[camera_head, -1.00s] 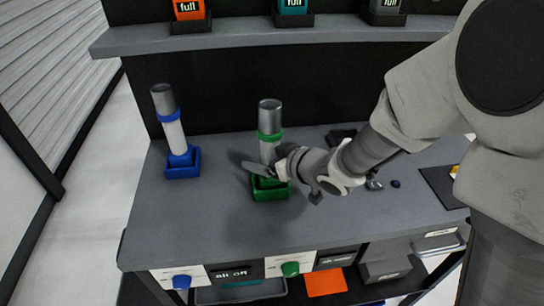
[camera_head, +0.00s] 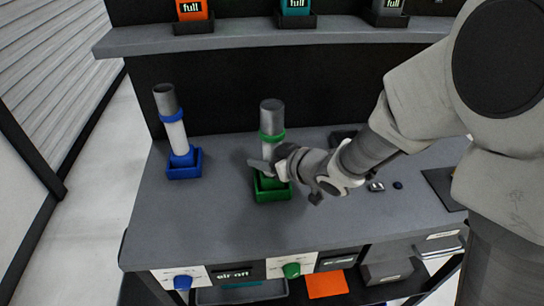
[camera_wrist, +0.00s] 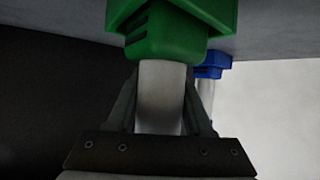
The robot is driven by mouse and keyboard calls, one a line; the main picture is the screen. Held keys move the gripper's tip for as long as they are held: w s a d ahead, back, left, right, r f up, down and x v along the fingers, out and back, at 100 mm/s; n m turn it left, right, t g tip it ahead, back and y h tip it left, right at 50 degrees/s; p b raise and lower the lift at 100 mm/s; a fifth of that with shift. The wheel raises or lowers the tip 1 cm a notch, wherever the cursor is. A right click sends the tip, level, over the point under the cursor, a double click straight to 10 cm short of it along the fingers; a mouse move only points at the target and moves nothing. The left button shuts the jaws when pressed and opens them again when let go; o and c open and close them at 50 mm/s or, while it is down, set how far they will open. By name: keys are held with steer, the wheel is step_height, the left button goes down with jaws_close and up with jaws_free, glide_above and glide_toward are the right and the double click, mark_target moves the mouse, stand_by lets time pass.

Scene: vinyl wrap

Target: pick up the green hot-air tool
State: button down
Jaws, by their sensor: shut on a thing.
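The green hot-air tool (camera_head: 271,117) stands upright in its green holder (camera_head: 272,195) on the grey bench. It has a grey nozzle on top, a green ring and a white body. My gripper (camera_head: 265,168) is at the tool's lower body from the right. In the wrist view my gripper (camera_wrist: 160,105) has its fingers on either side of the tool's white body (camera_wrist: 160,85), shut on it. The green base part (camera_wrist: 170,35) fills the top of that view. In the head view my gripper partly hides the tool's lower body.
A blue hot-air tool (camera_head: 172,125) stands in a blue holder (camera_head: 184,172) to the left. A shelf (camera_head: 240,38) with several labelled boxes runs behind. Small dark items (camera_head: 376,187) lie right of my gripper. The bench front left is clear.

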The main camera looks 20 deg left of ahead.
mark_target(268, 140)
steer(key=shift+r, duration=0.2)
steer(key=r+p, duration=0.1)
steer(key=r, duration=0.2)
steer(key=r+p, duration=0.1)
steer(key=shift+w+d+r+p, duration=0.25)
steer(key=shift+w+r+p, duration=0.05)
steer(key=shift+w+r, duration=0.1)
steer(key=w+d+r+p, duration=0.5)
steer(key=w+d+r, duration=0.1)
steer(key=w+d, duration=0.15)
steer(key=s+d+b, duration=0.3)
steer(key=s+d, duration=0.1)
steer(key=s, duration=0.3)
steer(key=s+d+b, duration=0.3)
steer(key=s+d, duration=0.1)
steer(key=s, duration=0.3)
steer(key=shift+s+d, duration=0.25)
steer(key=shift+s, duration=0.05)
